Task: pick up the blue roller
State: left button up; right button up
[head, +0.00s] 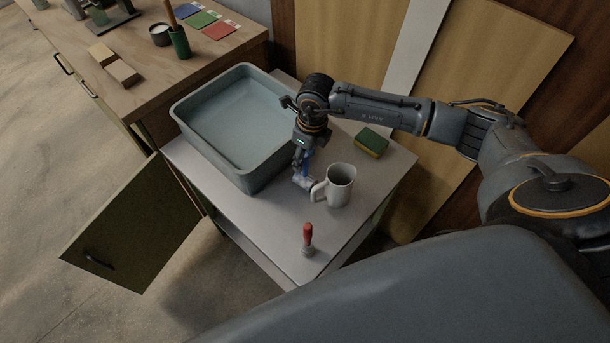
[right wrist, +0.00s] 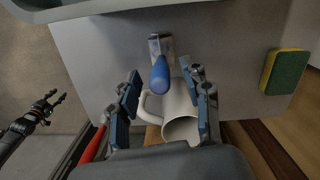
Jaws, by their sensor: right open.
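The blue roller has a blue handle (head: 307,160) and a pale head (head: 302,181). It stands handle up on the grey cart top, beside the white mug. In the right wrist view the blue roller (right wrist: 160,73) is near the middle, its handle end towards the camera. My right gripper (head: 301,158) is above the cart at the roller. In the right wrist view its open fingers (right wrist: 164,82) lie on either side of the handle end, with gaps. My left gripper (right wrist: 52,101) shows small at the left of that view, away from the roller, its fingers apart.
The white mug (head: 341,185) stands close to the roller. A grey-blue tub (head: 255,178) is left of it. A green-yellow sponge (head: 371,142) and a red-handled tool (head: 308,236) are also on the cart top (head: 270,222). A wooden bench (head: 150,85) stands behind left.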

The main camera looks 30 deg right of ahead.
grip_shut()
jog(key=shift+r, duration=0.2)
